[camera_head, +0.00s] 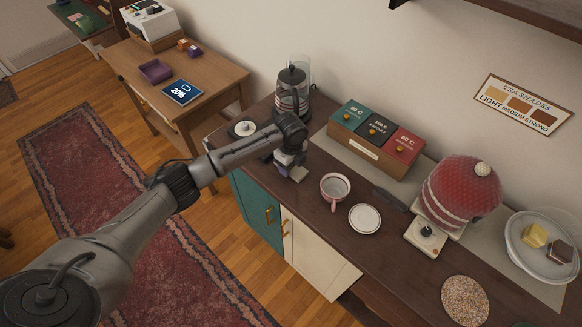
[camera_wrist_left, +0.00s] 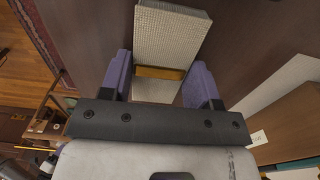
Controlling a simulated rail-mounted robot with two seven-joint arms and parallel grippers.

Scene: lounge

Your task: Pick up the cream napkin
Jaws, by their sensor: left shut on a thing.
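The cream napkin (camera_wrist_left: 170,38) is a folded, woven cloth with a gold-brown band (camera_wrist_left: 160,73) around it. In the left wrist view it lies between the two purple fingers of my left gripper (camera_wrist_left: 160,82), which is shut on it. In the head view my left gripper (camera_head: 288,168) points down at the front edge of the dark counter, left of the pink cup. Only a small pale bit of the napkin (camera_head: 299,174) shows there; the rest is hidden by the gripper. I cannot tell whether the napkin touches the counter. My right gripper is not in view.
The pink cup (camera_head: 335,187) and a white saucer (camera_head: 364,218) stand right of the gripper. Behind are tea boxes (camera_head: 375,138) and a glass press (camera_head: 291,92). A red patterned teapot cover (camera_head: 462,190) stands on a scale farther right. A wooden side table (camera_head: 200,105) is at left.

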